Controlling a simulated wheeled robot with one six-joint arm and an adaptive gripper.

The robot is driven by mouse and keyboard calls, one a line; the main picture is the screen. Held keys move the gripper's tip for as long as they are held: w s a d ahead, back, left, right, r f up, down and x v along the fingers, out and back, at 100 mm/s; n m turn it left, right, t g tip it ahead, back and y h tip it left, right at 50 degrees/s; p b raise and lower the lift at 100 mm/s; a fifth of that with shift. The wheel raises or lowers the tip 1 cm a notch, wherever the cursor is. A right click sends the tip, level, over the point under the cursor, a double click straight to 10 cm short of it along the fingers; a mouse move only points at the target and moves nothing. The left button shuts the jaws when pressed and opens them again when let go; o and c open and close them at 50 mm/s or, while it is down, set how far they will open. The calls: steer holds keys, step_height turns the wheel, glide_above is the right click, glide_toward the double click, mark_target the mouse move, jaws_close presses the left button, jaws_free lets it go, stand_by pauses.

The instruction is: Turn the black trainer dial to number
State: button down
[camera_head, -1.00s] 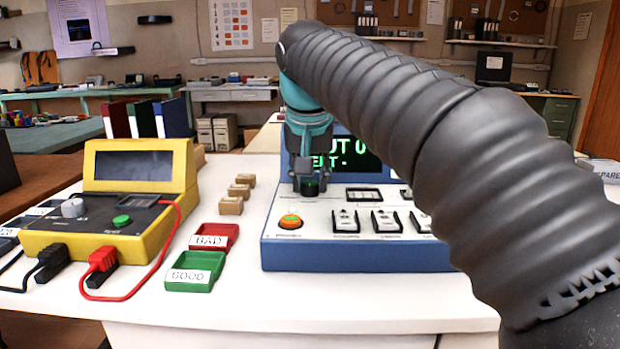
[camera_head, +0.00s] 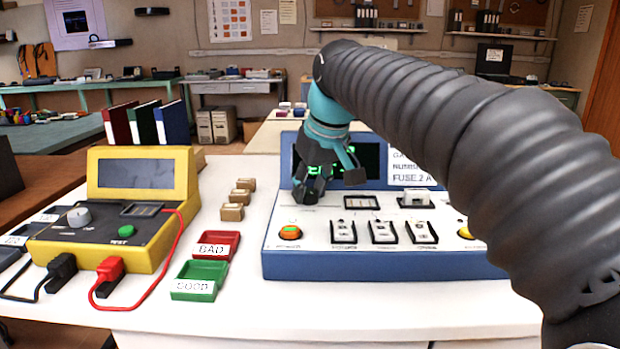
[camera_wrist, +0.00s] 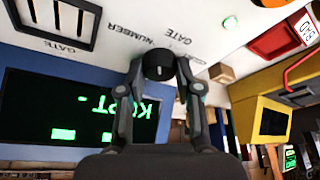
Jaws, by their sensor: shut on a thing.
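The black trainer dial (camera_wrist: 158,65) stands on the white panel of the blue trainer (camera_head: 380,265), beside the printed words GATE and NUMBER. In the wrist view my gripper (camera_wrist: 161,58) has one finger on each side of the dial and is shut on it. In the head view my gripper (camera_head: 310,192) leans down to the panel's back left, and its fingers mostly hide the dial. The trainer's dark display (camera_wrist: 75,107) shows green text reading KEPT with a dash, upside down in the wrist view. Its top line is partly hidden in the head view.
An orange-green button (camera_head: 290,232), several switches (camera_head: 383,232) and a white card (camera_head: 409,170) are on the trainer. Red BAD (camera_head: 216,246) and green GOOD (camera_head: 200,281) trays, small tan blocks (camera_head: 238,197) and a yellow tester (camera_head: 120,235) with leads lie left.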

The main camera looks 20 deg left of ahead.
steer(key=shift+n+g+y+p, duration=0.35)
steer(key=shift+n+p, duration=0.25)
steer(key=shift+n, duration=0.6)
steer(key=c, duration=0.8)
jaws_free()
steer(key=shift+r, duration=0.1)
steer(key=v, duration=1.1)
steer(key=shift+r, duration=0.4)
steer(key=shift+d, duration=0.15)
